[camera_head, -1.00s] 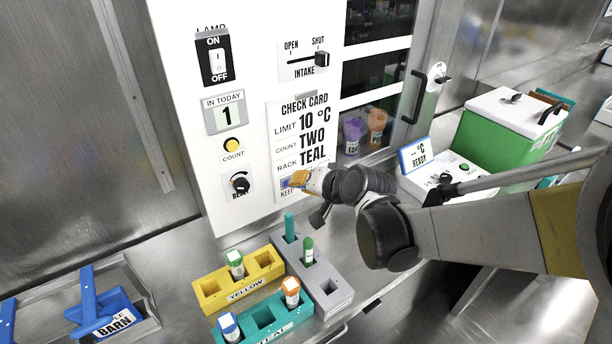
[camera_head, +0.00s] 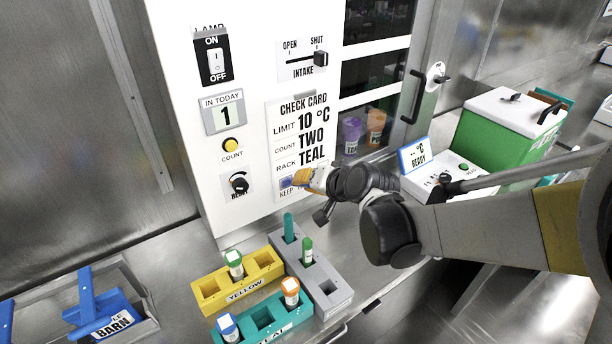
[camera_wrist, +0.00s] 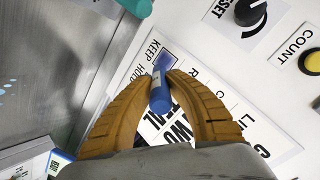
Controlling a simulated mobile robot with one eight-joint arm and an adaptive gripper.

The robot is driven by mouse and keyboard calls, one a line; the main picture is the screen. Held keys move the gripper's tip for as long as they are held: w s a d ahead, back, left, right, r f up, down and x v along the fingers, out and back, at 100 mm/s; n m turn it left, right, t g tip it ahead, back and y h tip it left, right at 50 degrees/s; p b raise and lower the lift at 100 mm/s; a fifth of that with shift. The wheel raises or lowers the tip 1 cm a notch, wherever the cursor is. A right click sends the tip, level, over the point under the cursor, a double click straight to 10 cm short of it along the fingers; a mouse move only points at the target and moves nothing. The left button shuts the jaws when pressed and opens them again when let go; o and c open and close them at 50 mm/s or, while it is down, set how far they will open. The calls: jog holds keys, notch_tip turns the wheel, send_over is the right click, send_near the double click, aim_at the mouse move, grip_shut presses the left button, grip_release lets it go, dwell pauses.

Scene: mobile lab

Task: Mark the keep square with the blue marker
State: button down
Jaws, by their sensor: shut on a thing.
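The check card (camera_head: 300,120) is on the white panel, with the keep square (camera_head: 286,183) at its lower left beside the word KEEP. The square looks blue. It also shows in the wrist view (camera_wrist: 166,59), bluish, right at the marker's far end. My gripper (camera_head: 303,178) is in front of the card's lower part. In the wrist view its yellow fingers (camera_wrist: 160,82) are shut on the blue marker (camera_wrist: 159,98), which points at the card. I cannot tell whether the tip touches the card. The marker is mostly hidden in the head view.
A count button (camera_head: 231,145) and a reset knob (camera_head: 239,184) are left of the card. Below stand a yellow rack (camera_head: 210,291), a teal rack (camera_head: 250,333) and a grey holder (camera_head: 325,290). A blue-handled bin (camera_head: 150,325) is at lower left.

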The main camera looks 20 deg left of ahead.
jog(key=s+d, duration=0.4)
jog(key=shift+d, duration=0.3)
dwell(0.4)
jog(key=shift+s+d, duration=0.95)
jog(key=shift+d, duration=0.15)
